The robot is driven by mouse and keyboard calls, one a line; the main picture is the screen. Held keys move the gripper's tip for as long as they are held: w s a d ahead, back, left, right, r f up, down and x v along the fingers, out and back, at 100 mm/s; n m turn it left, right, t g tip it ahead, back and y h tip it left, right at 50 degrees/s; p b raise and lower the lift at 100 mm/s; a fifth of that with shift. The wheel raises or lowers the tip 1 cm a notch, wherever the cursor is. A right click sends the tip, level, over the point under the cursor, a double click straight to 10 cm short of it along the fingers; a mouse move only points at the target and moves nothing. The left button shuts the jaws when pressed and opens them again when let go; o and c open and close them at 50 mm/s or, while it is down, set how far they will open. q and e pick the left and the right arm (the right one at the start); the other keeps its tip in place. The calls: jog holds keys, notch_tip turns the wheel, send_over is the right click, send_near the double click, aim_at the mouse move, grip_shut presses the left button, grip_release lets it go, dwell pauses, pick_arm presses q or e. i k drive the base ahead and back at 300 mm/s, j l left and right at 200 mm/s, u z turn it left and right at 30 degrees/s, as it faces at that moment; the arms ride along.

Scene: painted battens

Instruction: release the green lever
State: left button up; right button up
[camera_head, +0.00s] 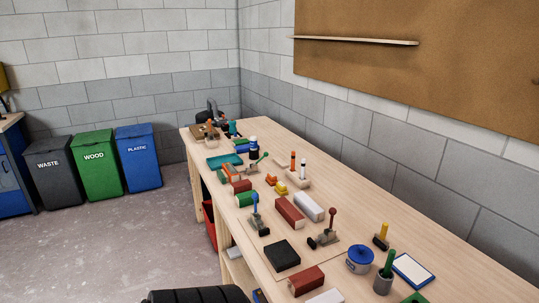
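A small toggle clamp with a green lever (262,157) stands toward the far half of the wooden workbench (440,240). The lever leans up to the right from a grey base, just in front of a dark blue-and-white bottle (253,148). A similar clamp with a blue lever (255,204) stands nearer, its lever upright. Another with a dark red lever (332,217) stands to the right of that, also roughly upright. The clamps are too small to tell what they press on.
Painted battens lie between the clamps, including a red batten (289,213) and a white batten (309,206). A black block (282,255), a blue-lidded pot (360,258) and a teal tray (224,161) are also on the bench. Open floor (130,230) lies left of it.

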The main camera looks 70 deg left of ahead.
aim_at(266, 154)
jog(key=u, duration=2.2)
jog(key=i+j+z, duration=0.15)
jog(key=z, duration=0.3)
jog(key=i+j+z, duration=0.1)
jog(key=z, duration=0.4)
jog(key=i+j+z, duration=0.1)
jog(key=j, duration=0.45)
jog(key=i+j+z, duration=0.15)
jog(key=j, duration=0.45)
jog(key=i+j+z, duration=0.1)
jog(key=j, duration=0.5)
jog(key=i+j+z, duration=0.1)
jog(key=j, duration=0.5)
jog(key=i, duration=0.05)
